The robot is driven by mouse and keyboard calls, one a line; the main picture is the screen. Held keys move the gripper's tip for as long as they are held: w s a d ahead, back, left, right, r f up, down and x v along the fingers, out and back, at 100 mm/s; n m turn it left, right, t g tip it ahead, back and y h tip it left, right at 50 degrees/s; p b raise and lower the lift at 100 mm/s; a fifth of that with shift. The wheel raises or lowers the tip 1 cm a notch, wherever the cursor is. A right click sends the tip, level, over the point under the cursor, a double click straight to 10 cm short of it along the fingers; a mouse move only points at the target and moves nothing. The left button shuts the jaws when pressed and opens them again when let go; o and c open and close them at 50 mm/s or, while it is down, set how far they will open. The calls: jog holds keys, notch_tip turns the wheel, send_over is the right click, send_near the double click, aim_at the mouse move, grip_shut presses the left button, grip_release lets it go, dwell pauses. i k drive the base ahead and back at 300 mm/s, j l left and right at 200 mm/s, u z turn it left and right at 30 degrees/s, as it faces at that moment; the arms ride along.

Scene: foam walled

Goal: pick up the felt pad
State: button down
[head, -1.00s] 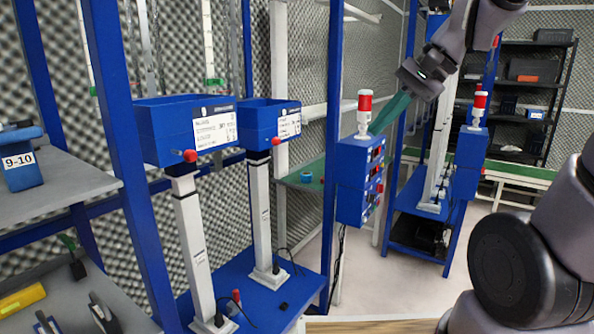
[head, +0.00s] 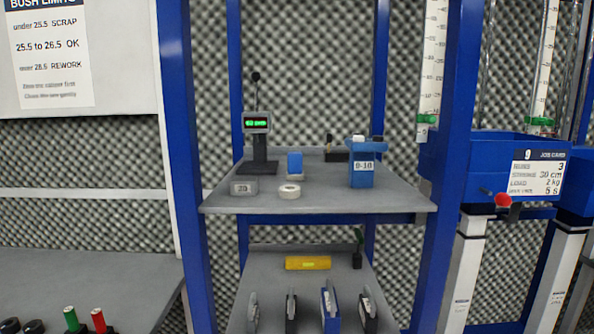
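I cannot clearly pick out a felt pad in the head view. Small things stand on the grey upper shelf (head: 330,200): a blue block (head: 295,163) on a pale base, a white ring (head: 289,190), a grey block (head: 243,187) with a number on it, and a blue piece (head: 362,170) with a number label. A black gauge stand (head: 262,150) with a green display is at the left. My gripper is out of view.
The lower shelf (head: 280,290) holds a yellow bar (head: 307,263) and several upright tools. Blue posts (head: 186,170) flank the shelves. A grey bench (head: 80,275) lies left, and a blue box (head: 500,165) with a red knob stands right.

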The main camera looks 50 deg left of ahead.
aim_at(295, 173)
jog(key=u, duration=2.25)
